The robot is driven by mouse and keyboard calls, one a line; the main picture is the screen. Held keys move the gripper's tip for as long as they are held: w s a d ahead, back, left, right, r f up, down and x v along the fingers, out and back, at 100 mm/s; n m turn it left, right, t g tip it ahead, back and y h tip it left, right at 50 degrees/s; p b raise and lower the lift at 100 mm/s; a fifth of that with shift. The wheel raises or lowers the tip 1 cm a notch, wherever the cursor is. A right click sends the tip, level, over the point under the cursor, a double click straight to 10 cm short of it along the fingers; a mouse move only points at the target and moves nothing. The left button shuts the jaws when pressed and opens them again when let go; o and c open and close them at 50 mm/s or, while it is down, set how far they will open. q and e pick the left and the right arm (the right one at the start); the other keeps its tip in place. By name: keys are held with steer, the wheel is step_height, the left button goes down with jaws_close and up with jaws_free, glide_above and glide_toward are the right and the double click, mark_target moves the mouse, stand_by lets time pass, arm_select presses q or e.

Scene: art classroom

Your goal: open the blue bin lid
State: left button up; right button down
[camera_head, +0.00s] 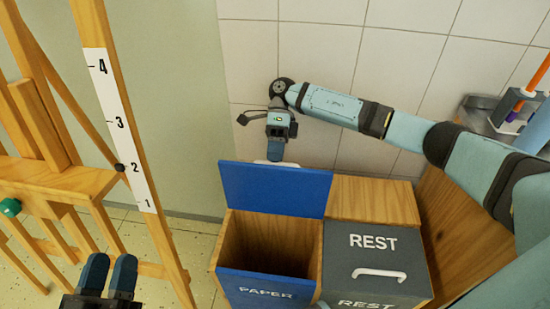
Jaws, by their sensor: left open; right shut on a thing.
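The blue bin lid (275,190) stands raised, tilted up along the back of the PAPER bin (268,292), whose wooden inside shows open and looks empty. My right gripper (275,158) is at the lid's top edge, shut on the lid's white handle, which is mostly hidden behind the fingers. My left gripper (109,262) is open and empty at the lower left, in front of the easel and apart from the bin.
A dark grey REST bin lid (375,262) with a white handle is closed beside the blue bin. A wooden easel (60,180) with a numbered strip stands at left. A tiled wall (385,65) is behind. A sink area with an orange-handled tool (538,75) is at right.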

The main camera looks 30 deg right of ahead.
arm_select(q)
steer(key=shift+f, duration=0.3)
arm_select(e)
steer(key=shift+s+a+f, duration=0.1)
steer(key=shift+s+f, duration=0.05)
steer(key=shift+f, duration=0.4)
steer(key=shift+s+a+f, duration=0.1)
steer(key=shift+s+f, duration=0.05)
steer(key=shift+f, duration=0.4)
steer(key=c, duration=1.5)
jaws_free()
steer(key=o, duration=0.3)
steer(key=shift+w+f, duration=0.25)
steer(key=shift+f, duration=0.05)
arm_select(q)
steer(key=a+f+g+y+p, duration=0.3)
steer(key=f+g+p, duration=0.1)
steer(key=f, duration=0.4)
steer(key=shift+f+y+p, duration=0.15)
steer(key=shift+y+p, duration=0.15)
steer(key=shift+p, duration=0.25)
arm_select(e)
steer(key=shift+o, duration=0.2)
step_height(320, 180, up, 21)
steer(key=shift+f, duration=0.15)
